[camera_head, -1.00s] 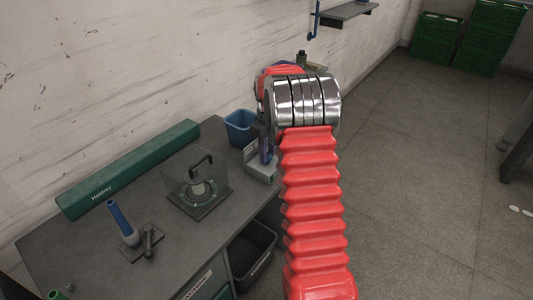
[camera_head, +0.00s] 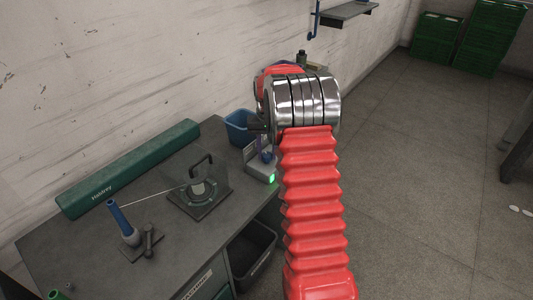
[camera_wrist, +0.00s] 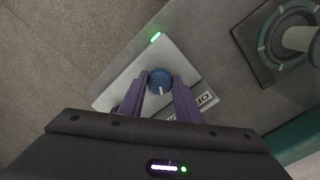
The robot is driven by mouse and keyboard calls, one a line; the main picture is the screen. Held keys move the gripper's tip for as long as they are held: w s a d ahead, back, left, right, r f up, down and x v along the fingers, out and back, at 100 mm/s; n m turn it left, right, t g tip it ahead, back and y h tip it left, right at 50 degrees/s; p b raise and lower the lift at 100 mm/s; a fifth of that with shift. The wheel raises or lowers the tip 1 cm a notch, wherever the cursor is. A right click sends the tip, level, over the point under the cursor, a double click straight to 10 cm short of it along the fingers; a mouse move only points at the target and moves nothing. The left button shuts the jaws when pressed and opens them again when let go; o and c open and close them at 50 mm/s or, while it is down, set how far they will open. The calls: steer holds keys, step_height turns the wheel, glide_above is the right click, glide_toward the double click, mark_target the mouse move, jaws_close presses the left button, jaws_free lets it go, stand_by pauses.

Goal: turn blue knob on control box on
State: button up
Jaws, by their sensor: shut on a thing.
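The control box (camera_head: 258,174) is a pale box at the right end of the bench in the head view, partly hidden by my arm. A green light (camera_head: 272,179) glows on its front, and the light also shows in the wrist view (camera_wrist: 155,37). The blue knob (camera_wrist: 159,86) sits on the box's top face, with a white pointer mark toward the bottom of the wrist picture. My gripper (camera_wrist: 160,78) has its purple fingers shut on the knob from both sides. In the head view my arm mostly hides the gripper.
A blue bin (camera_head: 237,127) stands behind the box. A dark bin (camera_head: 251,254) sits below.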

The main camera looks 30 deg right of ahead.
mark_target(267, 155)
steer(key=shift+s+m, duration=0.1)
steer(key=shift+m, duration=0.4)
steer(key=o, duration=1.1)
steer(key=shift+c, duration=0.2)
steer(key=shift+r, duration=0.1)
step_height(267, 155, up, 14)
steer(key=shift+f, duration=0.25)
